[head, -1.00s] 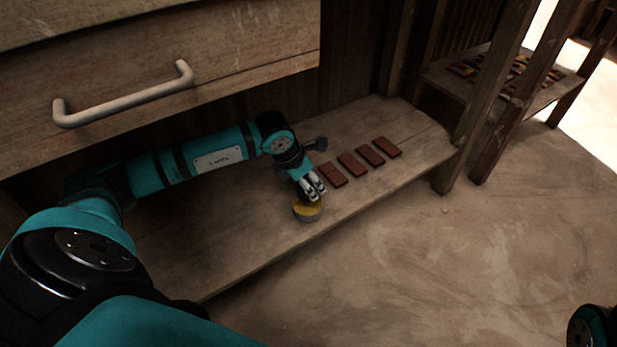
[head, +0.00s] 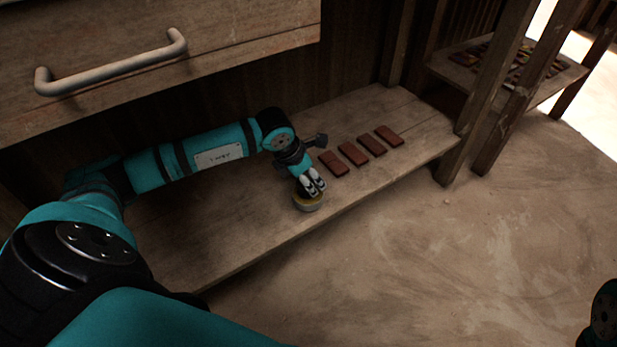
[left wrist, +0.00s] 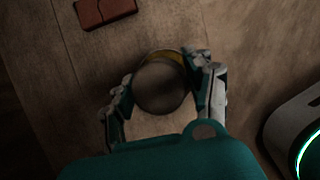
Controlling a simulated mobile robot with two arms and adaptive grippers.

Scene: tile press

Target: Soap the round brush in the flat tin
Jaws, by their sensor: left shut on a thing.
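The flat tin (head: 308,206) stands near the front edge of the low wooden bench, with yellow inside it. My left gripper (head: 312,187) points down right over the tin. In the left wrist view my left gripper (left wrist: 165,92) is shut on the round brush (left wrist: 160,90), whose dark round top shows between the fingers. A yellow strip of the tin's contents (left wrist: 176,57) shows past the brush's far side. The brush's underside is hidden, so I cannot tell whether it touches the soap. My right gripper is out of view.
Several red-brown tiles (head: 352,154) lie in a row on the bench (head: 235,225) beyond the tin. A drawer with a grey handle (head: 110,68) overhangs the bench at left. A shelf with more tiles (head: 555,72) stands at the back right. The floor in front is clear.

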